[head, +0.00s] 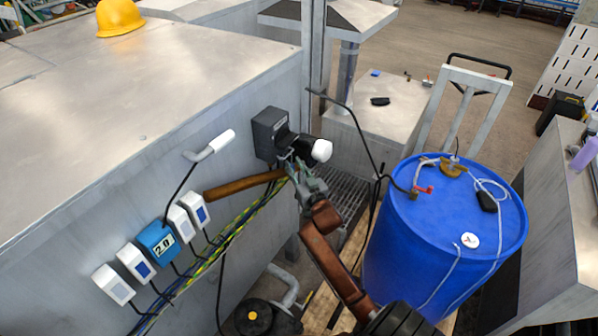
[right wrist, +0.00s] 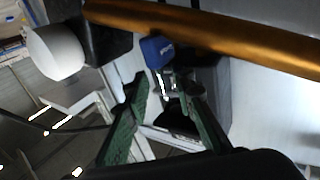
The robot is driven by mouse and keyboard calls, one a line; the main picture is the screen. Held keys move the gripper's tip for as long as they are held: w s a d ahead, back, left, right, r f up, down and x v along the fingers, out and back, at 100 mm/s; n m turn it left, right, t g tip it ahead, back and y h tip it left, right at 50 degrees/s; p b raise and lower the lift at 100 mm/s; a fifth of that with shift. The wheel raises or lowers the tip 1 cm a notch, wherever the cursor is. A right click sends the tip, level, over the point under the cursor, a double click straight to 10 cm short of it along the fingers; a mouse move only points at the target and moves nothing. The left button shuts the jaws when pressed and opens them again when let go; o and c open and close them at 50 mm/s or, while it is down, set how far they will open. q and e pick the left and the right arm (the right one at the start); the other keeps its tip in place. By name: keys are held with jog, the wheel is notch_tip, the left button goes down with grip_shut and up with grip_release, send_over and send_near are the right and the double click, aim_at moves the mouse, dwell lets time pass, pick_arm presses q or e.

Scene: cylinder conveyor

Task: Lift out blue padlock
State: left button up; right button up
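The blue padlock (right wrist: 157,50) shows in the right wrist view, with its metal shackle pointing down toward my fingers. In the head view I cannot make the padlock out; my gripper covers that spot. My right gripper (right wrist: 163,100) has its two green fingers apart, one on either side below the padlock, with the shackle in the gap between the tips. I cannot tell whether they touch it. In the head view the right gripper (head: 297,168) is at the grey switch box (head: 269,133) on the cabinet's side. My left gripper is not in view.
A brown handle (head: 240,186) crosses close by my fingers and also spans the top of the wrist view (right wrist: 210,35). A black lever with a white knob (head: 321,150) sticks out beside the gripper. A blue barrel (head: 400,250) stands right; cables run below.

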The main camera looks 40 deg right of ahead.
jog(key=shift+x, duration=1.15)
jog(key=shift+c, duration=0.6)
grip_shut()
